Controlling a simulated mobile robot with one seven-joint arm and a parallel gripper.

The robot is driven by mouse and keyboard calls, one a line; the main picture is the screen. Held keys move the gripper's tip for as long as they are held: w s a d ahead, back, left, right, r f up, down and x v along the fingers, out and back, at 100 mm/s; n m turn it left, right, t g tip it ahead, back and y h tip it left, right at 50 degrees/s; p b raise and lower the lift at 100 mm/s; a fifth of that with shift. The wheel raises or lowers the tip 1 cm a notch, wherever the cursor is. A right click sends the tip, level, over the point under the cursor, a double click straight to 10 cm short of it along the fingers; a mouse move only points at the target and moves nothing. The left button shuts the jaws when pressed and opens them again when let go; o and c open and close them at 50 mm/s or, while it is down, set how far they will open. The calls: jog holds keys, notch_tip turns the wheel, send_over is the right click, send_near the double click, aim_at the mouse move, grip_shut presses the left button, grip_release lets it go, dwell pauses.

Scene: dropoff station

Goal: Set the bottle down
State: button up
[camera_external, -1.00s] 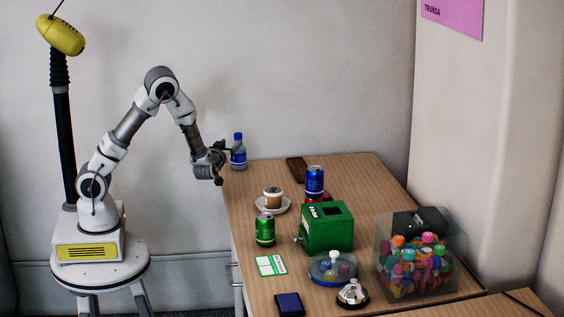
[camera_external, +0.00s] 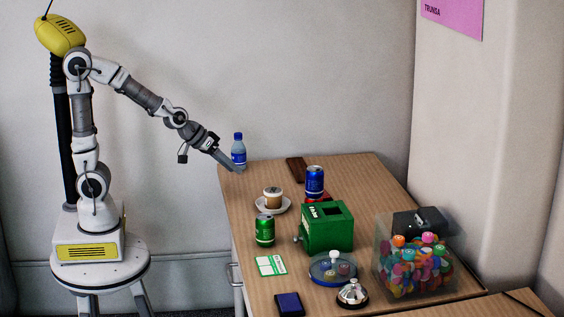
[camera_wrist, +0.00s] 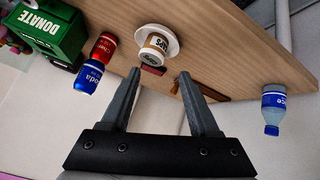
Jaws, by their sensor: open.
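The bottle (camera_external: 238,152), clear with a blue label and blue cap, stands upright at the far left corner of the wooden table (camera_external: 256,178). My gripper (camera_external: 234,168) is at the table's left edge and overlaps the foot of the bottle in the external view. In the wrist view the bottle (camera_wrist: 273,112) is at the far right, outside the jaws and apart from them. The fingers of my gripper (camera_wrist: 160,78) are spread open with nothing between them.
A cup on a saucer (camera_external: 273,210), a green can (camera_external: 265,230), a blue can (camera_external: 315,182), a green donation box (camera_external: 328,240) and a clear bin of colourful items (camera_external: 412,285) stand on the table. A brown flat item (camera_external: 297,170) lies near the bottle.

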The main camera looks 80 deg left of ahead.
jog(key=s+d+r+m+g, duration=0.1)
jog(key=s+d+r+m, duration=0.1)
jog(key=s, duration=0.7)
jog(key=s+d+r+m+g, duration=0.1)
jog(key=s+r+m+g, duration=0.1)
jog(key=s, duration=0.8)
jog(key=shift+s+d+r+m, duration=0.3)
jog(key=shift+d+r, duration=0.1)
jog(key=shift+r, duration=0.5)
notch_tip(320, 180, up, 23)
jog(key=p, duration=2.2)
jog(key=shift+f+p, duration=0.2)
jog(key=shift+p, duration=0.15)
